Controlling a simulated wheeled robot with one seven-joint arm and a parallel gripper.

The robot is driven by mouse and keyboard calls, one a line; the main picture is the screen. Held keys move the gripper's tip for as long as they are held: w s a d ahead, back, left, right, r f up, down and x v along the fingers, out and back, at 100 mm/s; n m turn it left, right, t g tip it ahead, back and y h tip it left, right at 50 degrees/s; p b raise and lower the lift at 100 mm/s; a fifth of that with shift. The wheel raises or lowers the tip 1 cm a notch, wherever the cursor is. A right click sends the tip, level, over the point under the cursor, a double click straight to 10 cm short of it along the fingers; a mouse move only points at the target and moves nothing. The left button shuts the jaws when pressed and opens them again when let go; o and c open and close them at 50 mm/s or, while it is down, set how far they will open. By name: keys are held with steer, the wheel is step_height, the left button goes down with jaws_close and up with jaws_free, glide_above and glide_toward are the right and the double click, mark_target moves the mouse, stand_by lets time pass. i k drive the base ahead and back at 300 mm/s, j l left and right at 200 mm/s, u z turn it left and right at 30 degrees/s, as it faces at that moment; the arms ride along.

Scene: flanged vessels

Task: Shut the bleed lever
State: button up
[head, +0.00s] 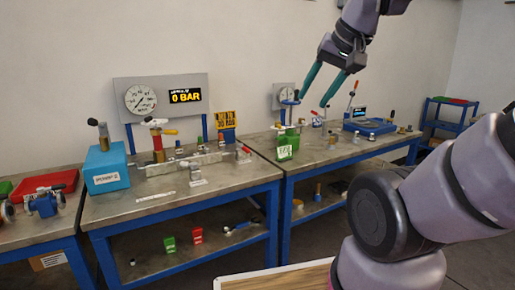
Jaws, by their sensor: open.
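My gripper (312,102) hangs at upper centre with its two teal fingers apart and pointing down to the left. Nothing shows between them. It appears above the right-hand bench, near a green fitting (288,138). A smaller red-tipped lever (246,149) stands at the right end of the same pipework. No label shows which of these is the bleed lever, and their exact positions are too small to tell.
A panel with a round gauge (140,98) and a display (186,96) reading 0 BAR stands behind the left bench (222,186). A blue box (106,167) sits at its left. A blue device (369,127) is on the right bench (318,156).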

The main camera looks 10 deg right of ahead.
mark_target(240, 146)
steer(key=i, duration=0.9)
